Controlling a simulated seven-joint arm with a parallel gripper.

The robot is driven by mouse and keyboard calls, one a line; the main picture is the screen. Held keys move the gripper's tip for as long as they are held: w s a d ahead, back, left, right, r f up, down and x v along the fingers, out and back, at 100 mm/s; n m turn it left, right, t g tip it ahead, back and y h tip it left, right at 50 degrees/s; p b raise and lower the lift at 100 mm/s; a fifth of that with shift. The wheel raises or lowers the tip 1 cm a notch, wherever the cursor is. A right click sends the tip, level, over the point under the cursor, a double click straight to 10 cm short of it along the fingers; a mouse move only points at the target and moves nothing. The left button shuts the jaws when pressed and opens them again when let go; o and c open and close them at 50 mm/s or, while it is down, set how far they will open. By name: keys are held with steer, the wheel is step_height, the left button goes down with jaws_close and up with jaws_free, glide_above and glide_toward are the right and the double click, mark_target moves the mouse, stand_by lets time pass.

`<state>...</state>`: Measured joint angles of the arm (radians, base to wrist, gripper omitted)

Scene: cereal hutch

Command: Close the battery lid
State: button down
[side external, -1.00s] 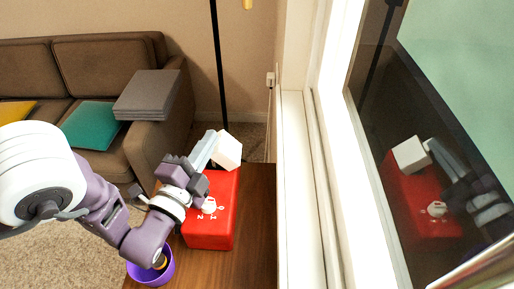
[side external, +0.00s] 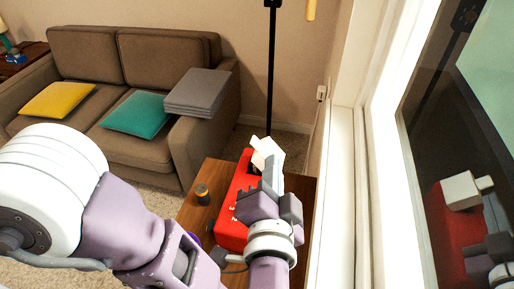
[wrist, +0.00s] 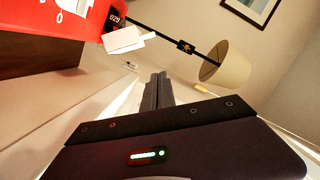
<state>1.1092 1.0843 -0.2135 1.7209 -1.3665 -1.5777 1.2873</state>
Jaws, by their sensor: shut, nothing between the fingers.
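The red box (side external: 237,190) stands on the wooden table, partly hidden by my arm. Its white lid (side external: 257,159) stands raised at the far end, partly hidden behind my fingers. In the wrist view the lid (wrist: 124,40) juts out from the red box (wrist: 45,45), below a small dark panel (wrist: 114,19) on the box. My gripper (side external: 272,150) is shut and empty, at the right side of the box's far end. In the wrist view my closed fingertips (wrist: 159,78) lie below and right of the lid, with a gap in the picture. Contact cannot be told from the side.
A dark cylinder with a yellow band (side external: 202,195) stands on the table (side external: 190,213) left of the box. A purple bowl edge (side external: 194,240) shows behind my arm. The window frame (side external: 345,190) borders the table's right. A lamp pole (side external: 271,75) stands behind.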

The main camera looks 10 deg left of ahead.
glide_above(260, 154)
steer(key=d, duration=0.3)
steer(key=shift+w+f+n+g, duration=0.2)
steer(key=shift+f+n+g, duration=0.1)
steer(key=shift+f, duration=0.45)
steer(key=shift+s+a+f, duration=0.2)
steer(key=shift+a+f, duration=0.7)
steer(key=shift+a, duration=0.1)
steer(key=shift+a+f, duration=0.35)
steer(key=shift+a, duration=0.05)
steer(key=shift+a, duration=0.1)
